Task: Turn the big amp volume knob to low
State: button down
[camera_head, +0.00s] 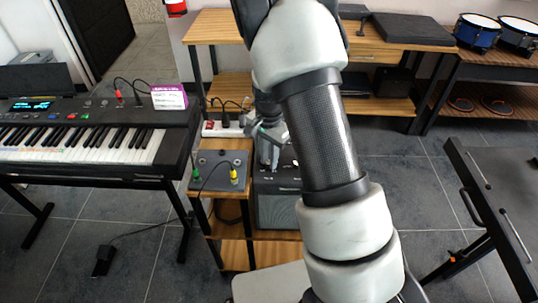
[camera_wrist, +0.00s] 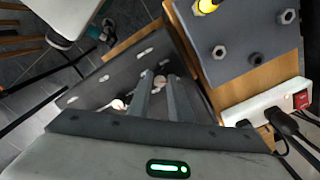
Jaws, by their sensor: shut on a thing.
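The dark amp (camera_head: 278,211) stands on the floor-level stand area in the middle of the head view, partly hidden behind my arm. Its top panel (camera_wrist: 100,88) shows in the wrist view, with a pale knob (camera_wrist: 160,80) at my fingertips and another small pale knob (camera_wrist: 117,104) to the left. My gripper (camera_wrist: 161,84) points down at the panel, its two grey fingers closed around the first knob. In the head view my gripper (camera_head: 270,165) is over the amp's top. The knob's pointer and setting are hidden.
A grey box with jacks and cables (camera_head: 219,170) sits on a wooden stand left of the amp. A white power strip (camera_wrist: 268,105) with plugs lies close behind. A keyboard (camera_head: 90,138) is at left, a dark table (camera_head: 500,195) at right.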

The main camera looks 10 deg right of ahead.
jog(key=shift+m, duration=0.6)
jog(key=c, duration=1.6)
grip_release()
jog(key=shift+r+p, duration=1.4)
jog(key=shift+r, duration=7.35)
